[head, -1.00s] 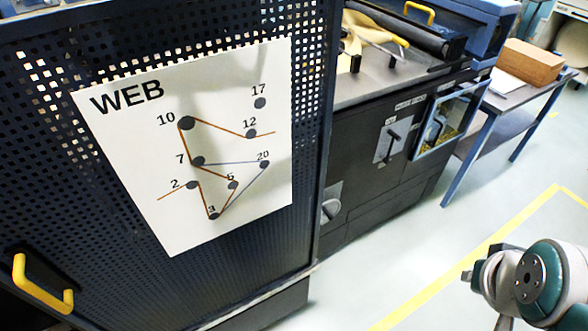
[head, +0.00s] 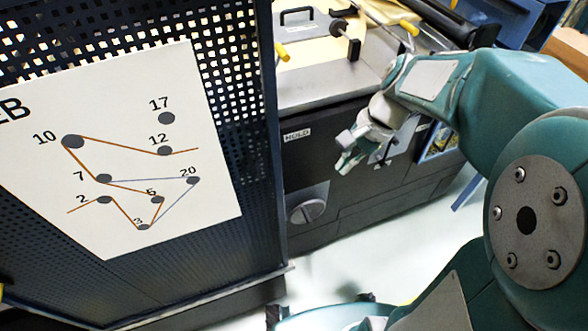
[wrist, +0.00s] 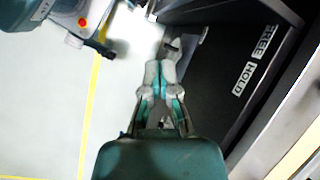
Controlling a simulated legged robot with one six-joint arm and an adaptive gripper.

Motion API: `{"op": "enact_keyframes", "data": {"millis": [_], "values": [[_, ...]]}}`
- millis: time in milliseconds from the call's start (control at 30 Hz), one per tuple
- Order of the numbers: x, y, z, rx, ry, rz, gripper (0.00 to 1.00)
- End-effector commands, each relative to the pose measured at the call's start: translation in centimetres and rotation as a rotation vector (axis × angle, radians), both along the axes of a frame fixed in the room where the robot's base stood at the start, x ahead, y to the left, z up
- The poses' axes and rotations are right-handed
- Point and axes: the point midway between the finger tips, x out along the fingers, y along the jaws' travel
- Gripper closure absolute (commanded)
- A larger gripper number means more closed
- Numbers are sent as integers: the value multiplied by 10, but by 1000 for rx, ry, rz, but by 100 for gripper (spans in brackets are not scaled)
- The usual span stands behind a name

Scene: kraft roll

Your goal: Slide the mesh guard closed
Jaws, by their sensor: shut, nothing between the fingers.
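The mesh guard (head: 240,140) is a dark blue perforated panel filling the left of the head view, with a white WEB threading chart (head: 130,228) on it. My gripper (head: 346,158) is right of the guard's edge, in front of the black machine cabinet, apart from the guard. In the wrist view its fingers (wrist: 160,72) are together and empty. They point toward a small lever on a pale plate (wrist: 198,35), partly hidden by the fingers.
The black cabinet (head: 345,205) carries a grey round knob (head: 308,205) and a HOLD label (head: 297,135); FREE and HOLD labels (wrist: 244,78) show in the wrist view. Yellow-tipped rods (head: 282,52) stand on the machine top. Pale floor (head: 340,268) is open in front.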

Motion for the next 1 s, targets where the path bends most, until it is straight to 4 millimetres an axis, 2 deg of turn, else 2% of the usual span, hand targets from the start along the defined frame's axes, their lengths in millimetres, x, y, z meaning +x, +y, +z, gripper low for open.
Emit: {"op": "enact_keyframes", "data": {"millis": [300, 567, 767, 1000], "values": [[40, -11, -38, 191, 279, -253, 100], [54, -15, -52, 258, 376, -341, 100], [50, 1, -66, 258, 382, -341, 100], [40, 32, -98, 257, 383, -339, 100]]}}
